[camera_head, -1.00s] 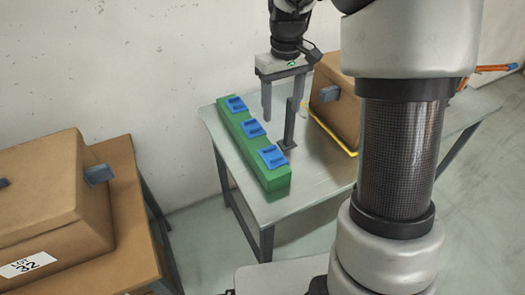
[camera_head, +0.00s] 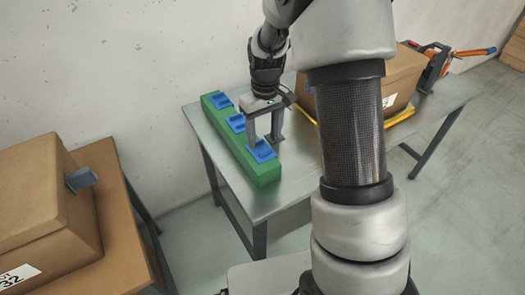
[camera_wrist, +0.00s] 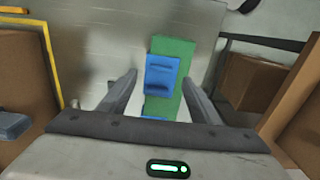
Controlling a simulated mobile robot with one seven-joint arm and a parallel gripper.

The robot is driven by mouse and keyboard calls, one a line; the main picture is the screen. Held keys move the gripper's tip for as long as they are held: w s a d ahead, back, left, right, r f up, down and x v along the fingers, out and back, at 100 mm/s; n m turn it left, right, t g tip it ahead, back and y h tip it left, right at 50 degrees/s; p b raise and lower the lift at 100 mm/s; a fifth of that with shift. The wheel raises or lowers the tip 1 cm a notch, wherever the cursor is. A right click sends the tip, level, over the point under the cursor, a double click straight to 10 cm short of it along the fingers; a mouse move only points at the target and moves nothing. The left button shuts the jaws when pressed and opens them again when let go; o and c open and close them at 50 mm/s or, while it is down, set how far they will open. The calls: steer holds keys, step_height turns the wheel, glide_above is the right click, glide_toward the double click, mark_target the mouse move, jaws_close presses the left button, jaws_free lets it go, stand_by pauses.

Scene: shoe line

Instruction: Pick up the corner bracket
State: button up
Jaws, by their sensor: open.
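Several blue slotted pieces sit in a row on a long green block (camera_head: 265,173): the far one (camera_head: 222,101), the middle one (camera_head: 237,121) and the near one (camera_head: 262,153). I cannot tell for sure whether one of these is the corner bracket. My gripper (camera_head: 264,141) points down over the near end of the row, open and empty. In the wrist view the end blue piece (camera_wrist: 162,75) lies between my spread fingers (camera_wrist: 160,83). Another blue piece (camera_wrist: 154,118) is mostly hidden by my gripper's body.
The green block stands on a grey metal table (camera_head: 300,187). A cardboard box (camera_head: 398,82) is at the table's right, beside a yellow edge and an orange-handled tool (camera_head: 440,62). Another box (camera_head: 40,210) with a grey bracket-like tab (camera_head: 81,179) stands at left.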

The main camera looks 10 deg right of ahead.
mark_target(265, 151)
steer(key=f, duration=0.5)
steer(key=shift+s+b, duration=0.2)
steer(key=shift+b, duration=0.1)
steer(key=c, duration=0.8)
